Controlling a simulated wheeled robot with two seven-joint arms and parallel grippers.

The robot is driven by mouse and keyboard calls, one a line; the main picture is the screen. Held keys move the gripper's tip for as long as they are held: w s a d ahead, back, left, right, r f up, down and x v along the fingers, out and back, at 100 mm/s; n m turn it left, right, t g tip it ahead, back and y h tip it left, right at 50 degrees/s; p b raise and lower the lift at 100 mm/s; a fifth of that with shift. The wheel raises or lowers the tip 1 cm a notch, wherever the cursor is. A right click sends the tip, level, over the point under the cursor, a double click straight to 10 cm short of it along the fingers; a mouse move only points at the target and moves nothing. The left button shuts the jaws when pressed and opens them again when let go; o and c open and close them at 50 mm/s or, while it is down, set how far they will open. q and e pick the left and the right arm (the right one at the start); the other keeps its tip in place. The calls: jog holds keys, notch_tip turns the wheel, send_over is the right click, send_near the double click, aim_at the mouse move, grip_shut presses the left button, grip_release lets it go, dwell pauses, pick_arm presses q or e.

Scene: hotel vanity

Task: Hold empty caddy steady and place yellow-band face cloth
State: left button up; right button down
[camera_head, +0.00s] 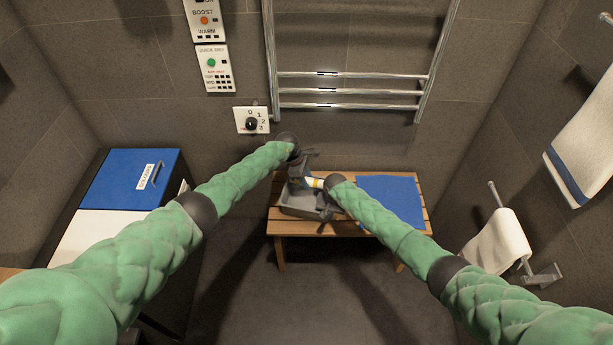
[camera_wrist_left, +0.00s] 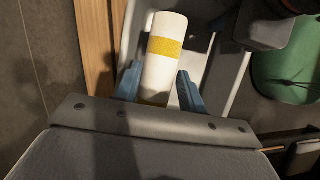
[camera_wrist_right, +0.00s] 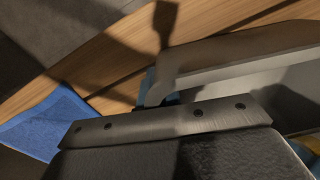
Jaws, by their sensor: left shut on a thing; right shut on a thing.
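The grey caddy (camera_head: 298,205) sits on the left part of the wooden bench. The white rolled face cloth with a yellow band (camera_head: 314,183) is at the caddy; it also shows in the left wrist view (camera_wrist_left: 164,55). My left gripper (camera_wrist_left: 160,88) is shut on the cloth, with a blue finger on each side. I cannot tell whether the cloth touches the caddy floor. My right gripper (camera_wrist_right: 158,88) is shut on the caddy wall (camera_wrist_right: 235,62) at its right side. Its fingers are mostly hidden in the head view.
A blue mat (camera_head: 392,200) lies on the right of the slatted bench (camera_head: 330,228). A chrome towel rail (camera_head: 350,91) and a dial plate (camera_head: 251,120) are on the wall behind. A blue-lidded bin (camera_head: 122,180) stands left. White towels (camera_head: 497,245) hang right.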

pick_arm(q)
jog(key=shift+f, duration=2.15)
jog(key=o, duration=1)
jog(key=shift+o, duration=0.2)
jog(key=shift+w+a+r, duration=0.2)
jog(key=shift+a+r, duration=0.15)
jog(key=shift+r, duration=0.3)
pick_arm(e)
jog(key=shift+f, duration=0.1)
pick_arm(q)
jog(key=shift+s+v, duration=0.15)
jog(key=shift+v, duration=1.3)
jog(key=shift+s+v, duration=0.1)
jog(key=shift+v, duration=1.4)
jog(key=shift+d, duration=0.15)
